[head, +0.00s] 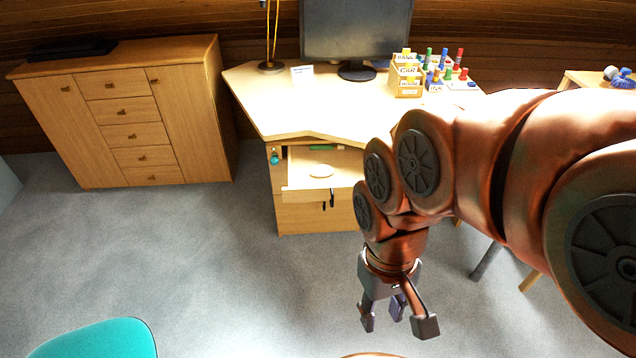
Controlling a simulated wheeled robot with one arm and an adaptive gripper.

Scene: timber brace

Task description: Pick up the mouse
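A small pale rounded object (320,170) lies in the open drawer (300,183) at the front of the desk. It may be the mouse, but it is too small to tell. No other clear mouse shows on the desk top. My gripper (397,318) is open, with its fingers spread and pointing down. It is empty, in front of the desk over the carpet, to the right of the drawer and nearer to me.
The desk (300,108) holds a monitor (357,28), a lamp base (271,67), a labelled box (404,82) and several coloured markers. A wooden cabinet (130,120) stands left. A teal chair (100,342) is at the lower left. Carpet between them is clear.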

